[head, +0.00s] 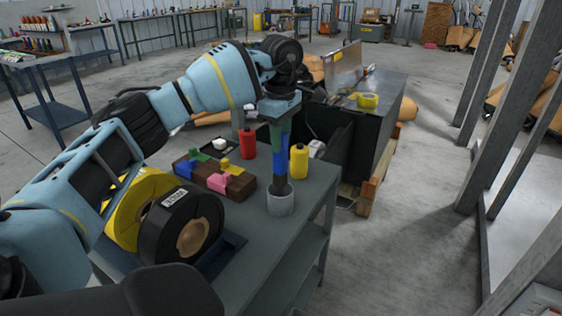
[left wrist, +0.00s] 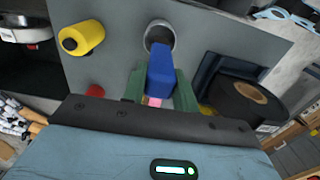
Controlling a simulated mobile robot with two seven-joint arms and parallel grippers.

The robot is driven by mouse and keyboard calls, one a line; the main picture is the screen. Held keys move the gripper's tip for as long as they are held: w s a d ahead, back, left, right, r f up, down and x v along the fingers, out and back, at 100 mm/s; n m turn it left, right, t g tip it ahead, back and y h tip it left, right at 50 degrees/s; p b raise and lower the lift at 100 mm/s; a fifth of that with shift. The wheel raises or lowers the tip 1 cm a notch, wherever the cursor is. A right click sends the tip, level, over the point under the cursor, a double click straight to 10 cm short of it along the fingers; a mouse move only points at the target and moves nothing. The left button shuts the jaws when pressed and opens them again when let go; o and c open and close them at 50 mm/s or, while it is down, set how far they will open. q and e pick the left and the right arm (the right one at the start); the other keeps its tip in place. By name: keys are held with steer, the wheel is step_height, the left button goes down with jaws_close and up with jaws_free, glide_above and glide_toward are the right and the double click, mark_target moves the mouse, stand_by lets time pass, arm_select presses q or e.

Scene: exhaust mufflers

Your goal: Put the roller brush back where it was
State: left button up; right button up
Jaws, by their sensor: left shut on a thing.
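My left gripper (head: 280,139) points down over the grey table and is shut on the blue roller brush (head: 281,160). Its green fingers (left wrist: 157,92) hold the blue part (left wrist: 160,72) from both sides in the left wrist view. The brush is roughly upright, and its dark lower end overlaps the mouth of a grey round cup (head: 280,204). The cup also shows in the left wrist view (left wrist: 160,33), just beyond the blue part. How deep the lower end sits is hidden. My right gripper is not in view.
The grey table (head: 246,240) also bears a red bottle (head: 248,143), a yellow bottle (head: 299,161), a brown block (head: 239,187) with coloured pieces, and large yellow and black spools (head: 181,225). A dark cabinet (head: 376,135) stands behind. Floor at right is open before metal posts.

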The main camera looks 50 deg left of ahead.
mark_target(281, 165)
arm_select(q)
steer(key=shift+f+b, duration=0.4)
steer(key=shift+f, duration=3.6)
steer(key=o, duration=1)
steer(key=shift+c, duration=0.2)
step_height(281, 165, up, 12)
steer(key=shift+r+p, duration=0.15)
steer(key=shift+p, duration=0.6)
